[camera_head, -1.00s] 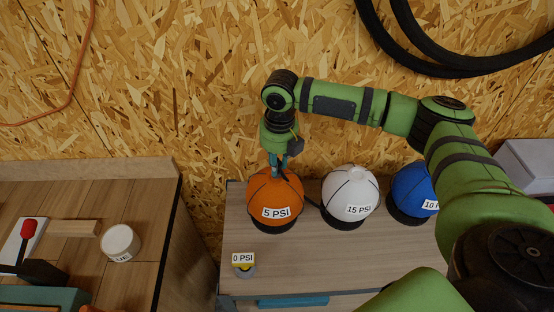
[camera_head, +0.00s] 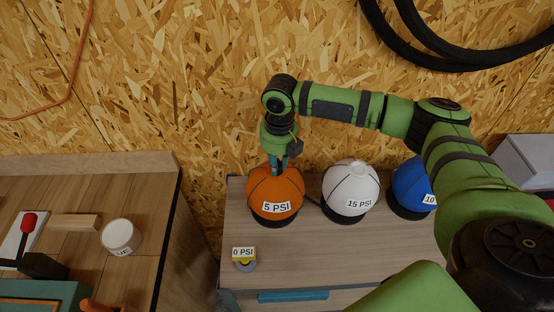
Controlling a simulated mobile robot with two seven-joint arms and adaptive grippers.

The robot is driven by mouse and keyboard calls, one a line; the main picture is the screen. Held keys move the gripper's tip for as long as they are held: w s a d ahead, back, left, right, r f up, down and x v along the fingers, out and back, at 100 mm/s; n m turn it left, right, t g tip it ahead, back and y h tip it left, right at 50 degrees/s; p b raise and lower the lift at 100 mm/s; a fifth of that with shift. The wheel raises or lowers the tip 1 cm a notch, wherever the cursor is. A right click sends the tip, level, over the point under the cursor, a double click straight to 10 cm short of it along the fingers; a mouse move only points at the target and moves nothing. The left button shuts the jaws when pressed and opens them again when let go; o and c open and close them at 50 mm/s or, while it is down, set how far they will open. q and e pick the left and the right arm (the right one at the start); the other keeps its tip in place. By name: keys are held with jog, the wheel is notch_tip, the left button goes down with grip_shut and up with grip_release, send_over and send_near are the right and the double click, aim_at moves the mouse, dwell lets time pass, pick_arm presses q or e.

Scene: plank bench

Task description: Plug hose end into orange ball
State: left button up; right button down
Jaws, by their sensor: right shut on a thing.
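The orange ball (camera_head: 274,190), labelled 5 PSI, sits on a dark ring stand on the bench. My right gripper (camera_head: 279,162) points down at the top of the orange ball, its fingertips at or just behind the ball's upper edge. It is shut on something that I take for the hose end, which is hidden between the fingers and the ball. I cannot tell whether the hose end is in the ball. A short dark stretch, perhaps hose, shows between the orange and white balls. My left gripper is not in view.
A white ball (camera_head: 350,186) labelled 15 PSI and a blue ball (camera_head: 411,184) stand to the right. A gauge (camera_head: 244,258) labelled 0 PSI lies in front. A round white tub (camera_head: 121,237) and a wooden block (camera_head: 74,221) are on the left bench.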

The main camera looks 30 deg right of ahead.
aim_at(279, 164)
jog(key=c, duration=1)
grip_release()
jog(key=r, duration=1.2)
jog(key=shift+s+d, duration=0.1)
jog(key=shift+s, duration=0.2)
